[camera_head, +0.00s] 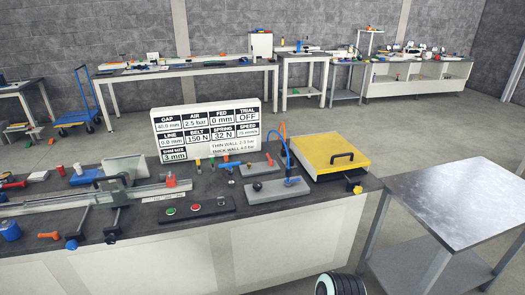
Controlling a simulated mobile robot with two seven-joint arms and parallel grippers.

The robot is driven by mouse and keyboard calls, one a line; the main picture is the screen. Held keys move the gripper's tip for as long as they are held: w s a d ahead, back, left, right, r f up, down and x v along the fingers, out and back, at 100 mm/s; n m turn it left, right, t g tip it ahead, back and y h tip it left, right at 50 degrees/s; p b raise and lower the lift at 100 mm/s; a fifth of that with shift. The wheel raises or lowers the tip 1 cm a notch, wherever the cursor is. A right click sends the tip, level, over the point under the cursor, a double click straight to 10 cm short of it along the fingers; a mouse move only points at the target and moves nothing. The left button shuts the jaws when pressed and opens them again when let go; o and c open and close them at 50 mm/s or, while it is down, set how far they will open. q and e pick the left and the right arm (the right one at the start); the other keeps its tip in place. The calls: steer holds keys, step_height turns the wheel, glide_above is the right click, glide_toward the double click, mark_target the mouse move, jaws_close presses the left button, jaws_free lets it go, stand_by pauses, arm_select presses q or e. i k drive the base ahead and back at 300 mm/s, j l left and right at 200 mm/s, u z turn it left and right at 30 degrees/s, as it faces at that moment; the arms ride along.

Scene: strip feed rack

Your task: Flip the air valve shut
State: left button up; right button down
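A grey plate (276,191) near the front right of the dark bench top carries a small fitting with a blue hose (281,143) looping up from it. An upright orange part (283,130) stands behind the hose. I cannot tell for certain which of these small parts is the air valve or how its lever is set. The white display panel (207,130) reads AIR 2.5 bar, GAP 40.0 mm and TRIAL OFF.
A yellow-topped box (326,152) with a black handle stands right of the plate. A button box (197,209) lies in front and a long rail fixture (83,200) on the left. A bare metal table (456,200) stands right. More benches line the wall.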

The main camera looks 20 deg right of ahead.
mark_target(271, 162)
steer(key=i+l+u, duration=0.1)
steer(key=l, duration=0.35)
steer(key=i+l+u, duration=0.1)
steer(key=l, duration=0.4)
steer(key=i+l+u, duration=0.1)
steer(key=l, duration=0.4)
steer(key=i, duration=0.05)
